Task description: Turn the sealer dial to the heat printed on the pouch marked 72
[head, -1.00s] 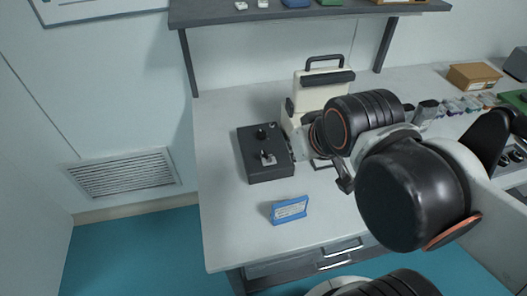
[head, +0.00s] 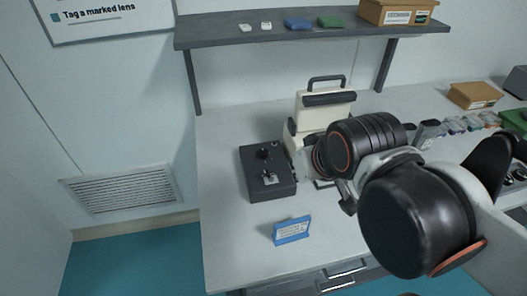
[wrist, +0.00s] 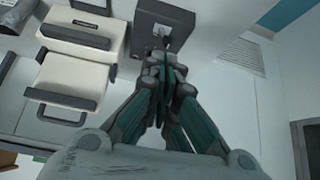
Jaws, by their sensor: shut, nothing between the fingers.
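A dark control box (head: 255,188) lies on the table with a round black knob (head: 263,153) and a small silver-plated switch (head: 270,178) on top. A cream machine (head: 323,112) with a black carry handle stands to its right, partly behind my arm. I cannot read heat marks on the box. My gripper (wrist: 165,58) is shut and empty in the wrist view, its fingertips overlapping the dark box (wrist: 150,16) in the picture; contact cannot be told. Several small packets (head: 455,127) lie in a row at the right; no 72 is legible.
A blue-framed card (head: 292,230) stands near the table's front, its print too small to read. A shelf (head: 220,39) above holds small items and a cardboard box (head: 385,14). The table's front left (head: 230,255) is clear.

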